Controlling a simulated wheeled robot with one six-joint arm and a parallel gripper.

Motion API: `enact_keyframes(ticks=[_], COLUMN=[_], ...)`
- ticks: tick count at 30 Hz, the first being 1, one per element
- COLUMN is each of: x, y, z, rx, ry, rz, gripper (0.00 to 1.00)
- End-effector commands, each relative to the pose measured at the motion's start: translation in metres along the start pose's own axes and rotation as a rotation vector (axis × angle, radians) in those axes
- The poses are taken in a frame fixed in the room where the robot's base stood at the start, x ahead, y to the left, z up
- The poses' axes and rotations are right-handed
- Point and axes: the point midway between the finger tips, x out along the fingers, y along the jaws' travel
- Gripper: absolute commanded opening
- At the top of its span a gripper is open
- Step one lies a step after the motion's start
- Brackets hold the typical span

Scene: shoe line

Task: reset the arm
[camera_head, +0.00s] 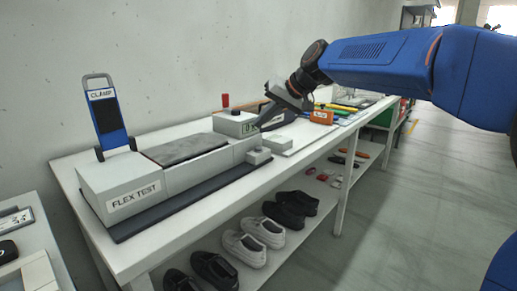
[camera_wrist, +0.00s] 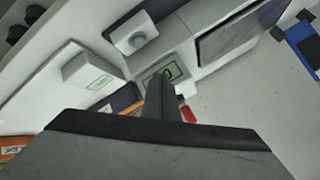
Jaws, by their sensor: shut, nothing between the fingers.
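My gripper (camera_head: 283,112) hangs at the end of my blue arm over the far half of the white bench, beside the flex test machine. Its fingers are shut with nothing between them; they also show as a dark upright shape in the wrist view (camera_wrist: 160,98). The flex test machine (camera_head: 187,172) is grey, with a dark pad on top and a small display near my gripper. A blue clamp lever (camera_head: 109,118) stands upright at its near end. In the wrist view the machine's display (camera_wrist: 163,78) shows just beyond the fingertips.
The white bench (camera_head: 70,172) runs along the wall. An orange box (camera_head: 321,117) and several coloured tools lie beyond my gripper. White shoes (camera_head: 245,248) and black shoes stand on the shelf below. The grey floor (camera_head: 400,220) on the right is clear.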

Motion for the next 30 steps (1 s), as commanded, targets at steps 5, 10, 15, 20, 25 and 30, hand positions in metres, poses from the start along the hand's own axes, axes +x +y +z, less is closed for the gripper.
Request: enact_keyframes(ticks=[5,10,15,20,25,30], x=[0.0,-0.003,-0.028,-0.062,-0.093,-0.119], y=[0.0,0.003,0.024,0.059,0.095,0.13], z=[0.0,0.004,0.033,0.085,0.147,0.213], rx=[0.0,0.0,0.005,0.013,0.023,0.032], ry=[0.0,0.0,-0.002,-0.009,-0.021,-0.034], rz=[0.0,0.006,0.057,0.141,0.233,0.323], gripper=[0.0,0.0,0.0,0.0,0.0,0.0])
